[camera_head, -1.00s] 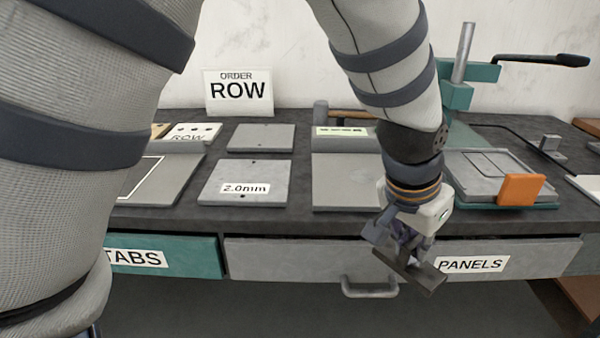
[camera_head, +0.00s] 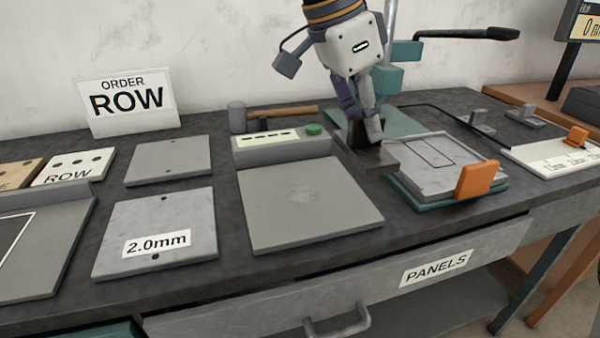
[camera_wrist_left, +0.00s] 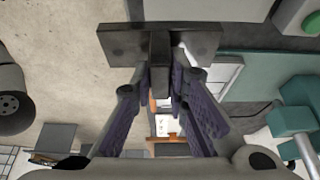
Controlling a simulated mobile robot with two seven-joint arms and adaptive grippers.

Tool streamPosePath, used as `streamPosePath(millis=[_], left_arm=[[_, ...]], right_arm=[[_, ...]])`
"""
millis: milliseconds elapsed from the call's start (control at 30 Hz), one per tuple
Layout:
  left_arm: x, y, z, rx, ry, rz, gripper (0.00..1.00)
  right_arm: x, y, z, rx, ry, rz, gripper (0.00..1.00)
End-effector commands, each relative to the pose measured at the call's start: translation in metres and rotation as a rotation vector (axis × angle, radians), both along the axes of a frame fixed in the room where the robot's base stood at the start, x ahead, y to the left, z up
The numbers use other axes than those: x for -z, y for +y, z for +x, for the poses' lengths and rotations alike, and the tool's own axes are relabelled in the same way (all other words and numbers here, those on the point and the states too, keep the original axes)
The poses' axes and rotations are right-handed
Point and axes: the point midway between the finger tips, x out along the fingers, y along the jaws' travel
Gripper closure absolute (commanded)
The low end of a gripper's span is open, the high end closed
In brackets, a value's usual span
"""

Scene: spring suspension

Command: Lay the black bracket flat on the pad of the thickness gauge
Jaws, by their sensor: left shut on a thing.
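My left gripper (camera_head: 362,125) is shut on the black bracket (camera_head: 376,161), which hangs below the fingers near the left edge of the teal-based fixture. In the left wrist view the bracket (camera_wrist_left: 190,42) shows as a wide dark bar with a leg running between the fingers. A grey unit with a display strip and green button (camera_head: 281,143) has a flat, bare grey plate (camera_head: 310,215) in front; it may be the thickness gauge, but no label confirms this. The bracket is to the right of this plate. Contact below the bracket cannot be judged. My right gripper is out of view.
The teal-based fixture (camera_head: 435,170) carries a grey plate and an orange block (camera_head: 478,181). A hammer (camera_head: 275,114) lies behind the green-button unit. A plate marked 2.0mm (camera_head: 185,213) and a plain plate (camera_head: 168,160) lie left. A PANELS drawer (camera_head: 390,275) is below.

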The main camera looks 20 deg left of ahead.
Motion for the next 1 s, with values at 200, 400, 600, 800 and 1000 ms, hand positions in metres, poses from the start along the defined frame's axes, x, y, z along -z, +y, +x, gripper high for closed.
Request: streamPosePath(millis=[200, 400, 600, 800, 1000], left_arm=[[0.037, 0.062, 0.022, -0.003, 0.004, -0.002, 1.00], [0.065, 0.083, 0.029, -0.003, 0.001, -0.001, 1.00], [0.102, 0.100, 0.034, -0.002, 0.004, 0.000, 1.00], [0.115, 0.100, 0.035, -0.002, -0.003, 0.001, 1.00], [0.115, 0.099, 0.035, -0.002, -0.003, 0.001, 1.00]], right_arm=[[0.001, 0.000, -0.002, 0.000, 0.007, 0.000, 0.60], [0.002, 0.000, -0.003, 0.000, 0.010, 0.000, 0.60], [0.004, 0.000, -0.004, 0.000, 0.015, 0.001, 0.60], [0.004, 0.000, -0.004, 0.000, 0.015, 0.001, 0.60], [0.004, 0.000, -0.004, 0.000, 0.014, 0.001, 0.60]])
